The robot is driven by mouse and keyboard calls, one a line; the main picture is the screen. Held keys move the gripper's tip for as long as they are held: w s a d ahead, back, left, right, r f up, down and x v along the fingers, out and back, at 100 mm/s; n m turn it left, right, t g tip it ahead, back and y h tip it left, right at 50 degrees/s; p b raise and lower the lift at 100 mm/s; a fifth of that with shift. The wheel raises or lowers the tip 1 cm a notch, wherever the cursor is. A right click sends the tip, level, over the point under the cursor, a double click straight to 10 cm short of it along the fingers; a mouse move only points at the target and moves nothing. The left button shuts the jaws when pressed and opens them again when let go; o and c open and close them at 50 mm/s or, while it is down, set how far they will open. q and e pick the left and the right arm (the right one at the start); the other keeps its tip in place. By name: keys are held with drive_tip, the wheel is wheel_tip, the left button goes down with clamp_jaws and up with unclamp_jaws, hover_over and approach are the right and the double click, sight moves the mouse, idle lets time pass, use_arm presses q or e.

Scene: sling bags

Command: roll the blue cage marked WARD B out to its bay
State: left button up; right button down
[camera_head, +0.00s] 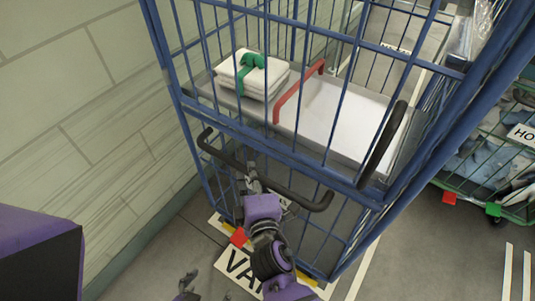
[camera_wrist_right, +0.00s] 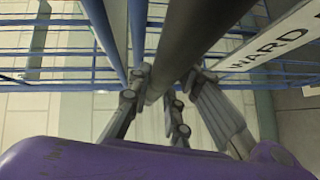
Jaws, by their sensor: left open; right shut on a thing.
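The blue cage (camera_head: 320,165) stands upright in the middle of the head view, beside the tiled wall. A white plate reading WARD (camera_wrist_right: 272,48) shows in the right wrist view; the rest of its text is cut off. A black push handle (camera_head: 292,198) runs across the cage's near side. My right gripper (camera_head: 252,183) is shut on this handle, and the dark bar (camera_wrist_right: 185,45) lies between its fingers in the wrist view. My left gripper (camera_head: 186,286) is open and empty at the bottom edge, apart from the cage.
A floor sign reading VA (camera_head: 238,268) is partly hidden by my arm. A green cage (camera_head: 490,150) stands at right. The tiled wall (camera_head: 90,110) is close at left.

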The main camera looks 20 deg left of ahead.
use_arm(q)
drive_tip(key=shift+w, duration=0.15)
use_arm(e)
drive_tip(key=shift+s+a+f, duration=0.1)
drive_tip(key=shift+s+a, duration=0.05)
drive_tip(key=shift+s, duration=0.2)
drive_tip(key=c, duration=1.6)
unclamp_jaws()
use_arm(q)
drive_tip(key=shift+s, duration=0.4)
use_arm(e)
drive_tip(key=v, duration=1.2)
